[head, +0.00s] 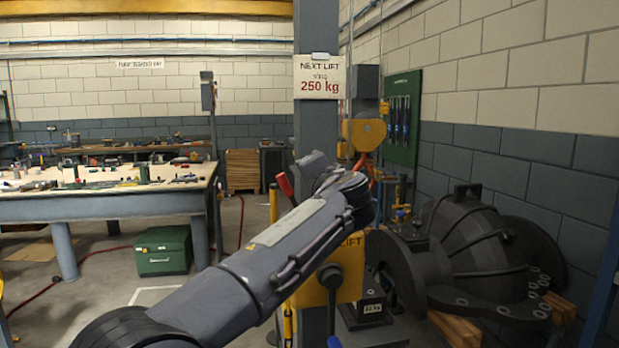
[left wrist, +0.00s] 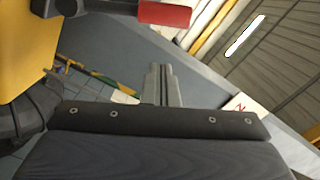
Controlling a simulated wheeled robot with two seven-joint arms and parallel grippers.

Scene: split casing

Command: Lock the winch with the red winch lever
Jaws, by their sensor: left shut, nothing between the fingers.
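The red winch lever (head: 284,184) sticks up and to the left beside the grey post in the head view. Its red grip (left wrist: 165,13) is at the top of the left wrist view, on a dark part. The yellow winch housing (head: 345,275) is on the post, partly hidden behind my left arm. Yellow also fills the upper left of the wrist view (left wrist: 25,45). My left gripper (left wrist: 160,70) is shut and empty, with the red grip beyond its fingertips and apart from them in the picture. In the head view its fingers cannot be made out. My right gripper is not in view.
The grey post (head: 317,120) carries a sign (head: 319,77) reading 250 kg. A large dark casing (head: 470,250) rests on wooden blocks at the right. A workbench (head: 110,205) with several tools and a green box (head: 163,250) are at the left.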

